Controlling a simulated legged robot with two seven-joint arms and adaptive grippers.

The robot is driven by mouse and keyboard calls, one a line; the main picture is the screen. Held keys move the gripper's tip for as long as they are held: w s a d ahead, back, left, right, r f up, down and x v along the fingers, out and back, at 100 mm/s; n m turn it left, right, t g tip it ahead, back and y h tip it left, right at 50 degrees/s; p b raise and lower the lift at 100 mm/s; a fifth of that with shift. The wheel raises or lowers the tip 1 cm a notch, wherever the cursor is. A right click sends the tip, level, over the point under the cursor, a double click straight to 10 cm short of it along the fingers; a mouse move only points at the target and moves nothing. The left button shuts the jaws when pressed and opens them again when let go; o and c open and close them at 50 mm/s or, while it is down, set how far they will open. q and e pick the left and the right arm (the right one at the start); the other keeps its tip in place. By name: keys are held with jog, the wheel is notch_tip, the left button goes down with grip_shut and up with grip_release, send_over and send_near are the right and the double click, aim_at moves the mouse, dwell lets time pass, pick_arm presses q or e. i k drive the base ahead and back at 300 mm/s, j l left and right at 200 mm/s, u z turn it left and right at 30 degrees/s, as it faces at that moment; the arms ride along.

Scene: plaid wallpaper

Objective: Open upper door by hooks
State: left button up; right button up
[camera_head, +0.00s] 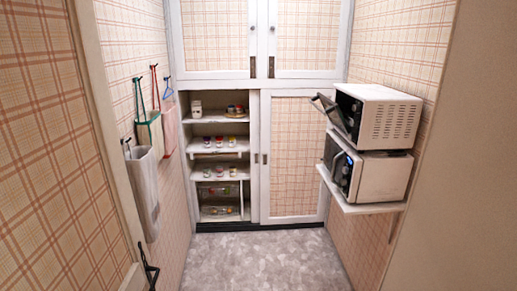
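Two plaid upper cabinet doors with white frames, the left (218,35) and the right (307,35), are shut at the back wall. Each has a dark upright handle near the middle, the left handle (253,67) and the right handle (271,67). Hooks on the left wall hold a grey bag (144,190), a green-edged bag (148,130) and a pink bag (169,125). The left upper door is the one nearer these hooks. Neither of my grippers shows.
Below, open shelves (219,152) hold jars beside a closed plaid panel (294,155). At right, an upper white oven (385,115) has its door (341,118) tilted open; another oven (378,178) stands below on a wall shelf (363,207). The grey floor (262,262) is clear.

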aim_at(212, 40)
jog(key=i, duration=2.25)
